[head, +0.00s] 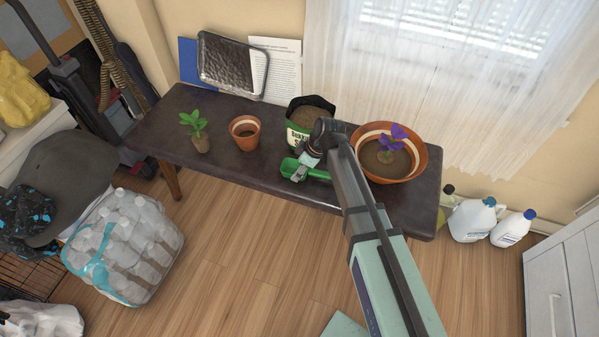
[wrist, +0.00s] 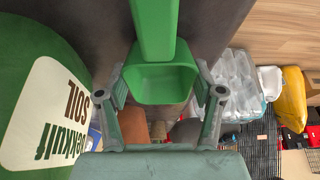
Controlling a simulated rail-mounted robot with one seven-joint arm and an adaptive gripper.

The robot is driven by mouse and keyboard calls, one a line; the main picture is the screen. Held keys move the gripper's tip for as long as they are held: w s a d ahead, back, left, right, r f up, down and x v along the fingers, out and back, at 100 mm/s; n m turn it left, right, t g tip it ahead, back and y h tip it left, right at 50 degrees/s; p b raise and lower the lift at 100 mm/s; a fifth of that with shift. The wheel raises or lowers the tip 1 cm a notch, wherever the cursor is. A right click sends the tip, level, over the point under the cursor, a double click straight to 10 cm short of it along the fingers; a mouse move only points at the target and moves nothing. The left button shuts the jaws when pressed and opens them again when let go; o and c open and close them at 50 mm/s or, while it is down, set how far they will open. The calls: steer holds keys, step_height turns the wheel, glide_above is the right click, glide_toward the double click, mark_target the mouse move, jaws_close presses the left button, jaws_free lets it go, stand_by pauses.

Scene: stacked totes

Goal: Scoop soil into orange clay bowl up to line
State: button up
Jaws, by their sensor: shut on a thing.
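The wide orange clay bowl (head: 424,160) stands at the right of the dark bench. It has a pale line around its inner wall, soil inside, and a small purple-flowered plant (head: 392,140) in it. The open green soil bag (head: 292,134) stands left of the bowl, partly hidden by my arm, with brown soil (head: 303,114) at its top. My gripper (head: 302,168) is shut on a green scoop (head: 317,174) near the bench's front edge, before the bag. In the wrist view, my gripper's fingers (wrist: 160,88) flank the scoop (wrist: 153,28); I see no soil in its visible cup.
A small orange pot (head: 246,140) and a leafy seedling (head: 198,136) stand on the left of the bench (head: 156,128). A black tray (head: 228,64) leans at the back wall. The soil bag (wrist: 40,115) is close beside my gripper in the wrist view.

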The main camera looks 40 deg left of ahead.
steer(key=shift+r, duration=0.1)
step_height(320, 180, up, 20)
steer(key=p, duration=0.2)
steer(key=shift+p, duration=0.3)
stand_by(0.4)
